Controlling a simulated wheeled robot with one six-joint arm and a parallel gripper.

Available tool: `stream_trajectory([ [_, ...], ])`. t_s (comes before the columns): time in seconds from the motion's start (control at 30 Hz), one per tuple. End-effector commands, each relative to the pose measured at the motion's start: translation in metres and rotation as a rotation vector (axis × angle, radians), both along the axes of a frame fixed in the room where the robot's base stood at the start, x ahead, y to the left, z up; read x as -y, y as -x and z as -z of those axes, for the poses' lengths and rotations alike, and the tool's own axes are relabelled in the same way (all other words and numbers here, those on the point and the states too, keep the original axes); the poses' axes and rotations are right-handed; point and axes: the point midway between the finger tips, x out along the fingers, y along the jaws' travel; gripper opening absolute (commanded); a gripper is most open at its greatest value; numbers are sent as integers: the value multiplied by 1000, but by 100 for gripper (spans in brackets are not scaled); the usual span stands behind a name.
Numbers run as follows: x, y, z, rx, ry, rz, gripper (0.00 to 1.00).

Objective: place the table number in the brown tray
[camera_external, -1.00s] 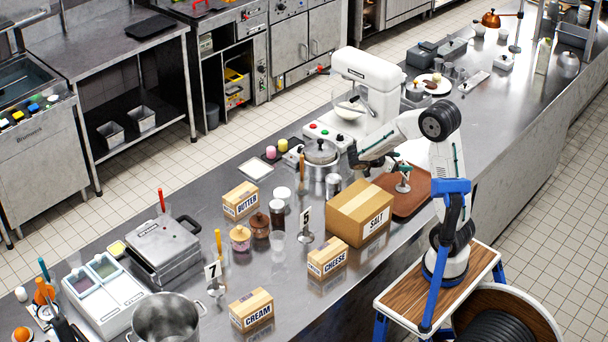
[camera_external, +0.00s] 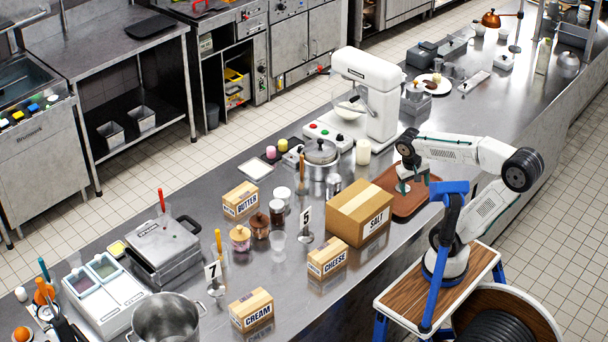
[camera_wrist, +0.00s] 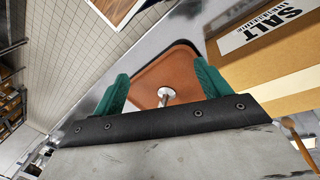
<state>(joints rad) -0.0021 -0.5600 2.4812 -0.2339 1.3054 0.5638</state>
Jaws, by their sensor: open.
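The brown tray (camera_external: 411,207) lies on the steel counter behind the salt box; it also shows in the wrist view (camera_wrist: 181,64). A stand with a round silver base and thin stem (camera_wrist: 166,92) is on the tray, between my finger tips in the wrist view. Its upper part is hidden by my gripper, so no number can be read. My gripper (camera_external: 412,184) is open low over the tray, its green fingers apart around the stem (camera_wrist: 161,72). Two other number stands, a 5 (camera_external: 305,219) and a 7 (camera_external: 212,272), stand upright on the counter further left.
The salt box (camera_external: 358,212) stands close beside the tray. Cheese (camera_external: 327,258), butter (camera_external: 240,200) and cream (camera_external: 251,309) boxes stand left. The mixer (camera_external: 370,95), a candle (camera_external: 363,152) and a lidded pot (camera_external: 320,152) are behind. The counter right of the tray's back is fairly clear.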

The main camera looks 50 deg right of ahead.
Motion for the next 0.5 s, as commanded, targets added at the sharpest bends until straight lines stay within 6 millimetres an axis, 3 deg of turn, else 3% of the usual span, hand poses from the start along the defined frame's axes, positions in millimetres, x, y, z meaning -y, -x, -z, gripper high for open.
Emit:
stream_trajectory([
  [0.2, -36, 21, -1, 101, -176, -389, 76],
  [0.5, -45, 24, -1, 132, -210, -503, 76],
])
